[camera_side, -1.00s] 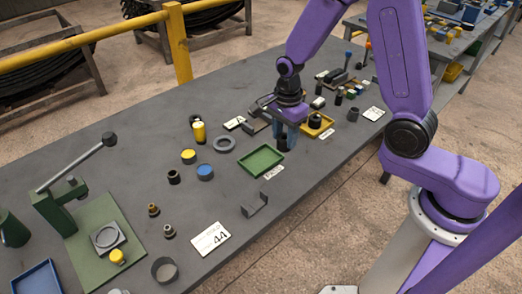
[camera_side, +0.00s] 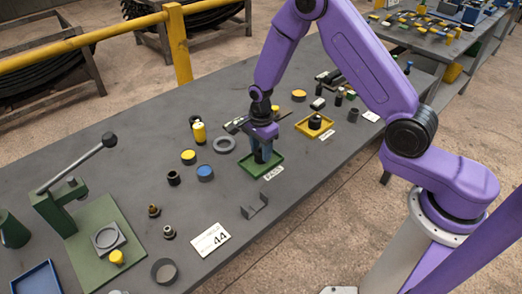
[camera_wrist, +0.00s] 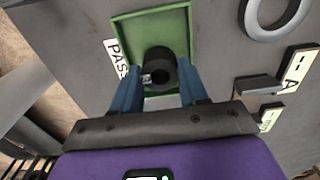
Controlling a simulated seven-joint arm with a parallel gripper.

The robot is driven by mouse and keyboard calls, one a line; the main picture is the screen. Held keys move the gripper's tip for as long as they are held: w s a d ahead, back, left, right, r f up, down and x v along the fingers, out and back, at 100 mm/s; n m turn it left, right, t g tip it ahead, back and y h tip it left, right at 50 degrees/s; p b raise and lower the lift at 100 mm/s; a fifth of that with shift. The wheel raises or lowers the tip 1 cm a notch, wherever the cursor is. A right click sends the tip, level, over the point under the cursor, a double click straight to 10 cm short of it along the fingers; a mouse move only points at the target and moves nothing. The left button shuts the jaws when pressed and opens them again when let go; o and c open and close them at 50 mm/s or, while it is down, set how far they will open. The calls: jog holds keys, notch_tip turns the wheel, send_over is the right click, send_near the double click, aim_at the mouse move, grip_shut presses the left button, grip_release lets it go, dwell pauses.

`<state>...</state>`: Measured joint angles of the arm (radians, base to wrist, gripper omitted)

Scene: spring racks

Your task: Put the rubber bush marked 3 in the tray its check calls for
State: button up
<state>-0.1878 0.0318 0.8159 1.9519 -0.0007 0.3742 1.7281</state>
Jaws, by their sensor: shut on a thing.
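My gripper (camera_side: 262,150) is over the green tray (camera_side: 275,169), its fingers pointing down. In the wrist view the gripper (camera_wrist: 157,88) is shut on a black rubber bush (camera_wrist: 160,62), a short cylinder with a hole and a small white label too small to read. The bush is over or in the green tray (camera_wrist: 192,17); I cannot tell whether it touches the floor. A label reading PASS (camera_wrist: 115,58) lies beside that tray. A yellow tray (camera_side: 302,127) stands farther right with a dark bush (camera_side: 315,122) in it.
A grey ring (camera_side: 224,145) lies just left of my gripper. A lever press (camera_side: 65,200) on a green plate stands at the left. A card marked 44 (camera_side: 210,239) and a grey bracket (camera_side: 254,207) lie near the front edge. The bench between press and green tray holds several small parts.

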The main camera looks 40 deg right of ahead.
jog(key=shift+f, duration=0.45)
jog(key=shift+f, duration=0.15)
jog(key=o, duration=1.2)
jog(key=shift+c, duration=0.2)
notch_tip(320, 180, up, 12)
jog(key=shift+r, duration=0.2)
